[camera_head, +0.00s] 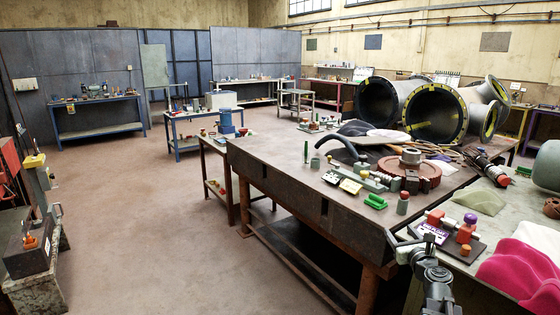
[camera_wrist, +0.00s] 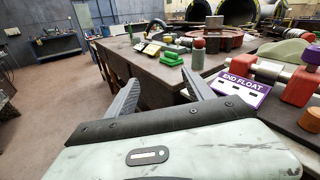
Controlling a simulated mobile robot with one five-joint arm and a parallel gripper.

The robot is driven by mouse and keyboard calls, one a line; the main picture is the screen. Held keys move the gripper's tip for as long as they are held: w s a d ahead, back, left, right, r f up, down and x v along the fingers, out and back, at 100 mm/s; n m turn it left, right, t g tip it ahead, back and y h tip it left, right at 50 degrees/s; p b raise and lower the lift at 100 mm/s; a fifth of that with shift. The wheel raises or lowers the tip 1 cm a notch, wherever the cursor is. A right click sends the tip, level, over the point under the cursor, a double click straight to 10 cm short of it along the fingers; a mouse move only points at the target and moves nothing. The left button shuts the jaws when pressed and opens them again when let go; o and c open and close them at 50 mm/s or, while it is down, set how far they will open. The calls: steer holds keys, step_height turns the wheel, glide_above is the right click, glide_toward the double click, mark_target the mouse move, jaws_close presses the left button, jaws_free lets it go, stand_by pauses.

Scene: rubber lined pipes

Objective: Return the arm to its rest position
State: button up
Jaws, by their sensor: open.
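My gripper (camera_head: 411,241) shows at the lower right of the head view, at the end of my arm, by the near edge of the large workbench (camera_head: 300,185). In the wrist view my gripper (camera_wrist: 162,80) has its two grey fingers spread wide apart, with nothing between them. The fingers point toward the bench and the tools on it. To the right of the fingers is a purple and white "END FLOAT" sign (camera_wrist: 240,90), beside red blocks and a metal shaft. The fingers look apart from these things, though the exact gap cannot be told.
Large black-lined pipes (camera_head: 437,112) stand at the bench's back. A red flanged disc (camera_head: 409,170), green block (camera_head: 375,202) and grey cylinder with a red top (camera_head: 403,203) sit nearer. Pink cloth (camera_head: 520,272) lies at right. Open floor (camera_head: 190,240) spreads left.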

steer(key=w+a+f+n+g+y, duration=0.25)
steer(key=a+n+y, duration=0.35)
steer(key=a, duration=1)
steer(key=s+a+f+n+g+y, duration=0.1)
steer(key=s+a+f+n+g, duration=0.2)
steer(key=a+f+n, duration=0.35)
steer(key=s+a+f+n+g, duration=0.35)
steer(key=a+n, duration=0.35)
steer(key=a, duration=0.4)
steer(key=s+f+n+g+h, duration=0.2)
steer(key=s+f+n+g, duration=0.2)
steer(key=s+f+n, duration=0.3)
steer(key=s+d+f+n+g+h, duration=0.3)
steer(key=s+d+n+g+h, duration=0.1)
steer(key=s+d+n, duration=0.3)
step_height(320, 180, up, 13)
steer(key=s+n+p, duration=0.1)
steer(key=p, duration=1.1)
steer(key=shift+a+p, duration=0.2)
steer(key=shift+p, duration=0.1)
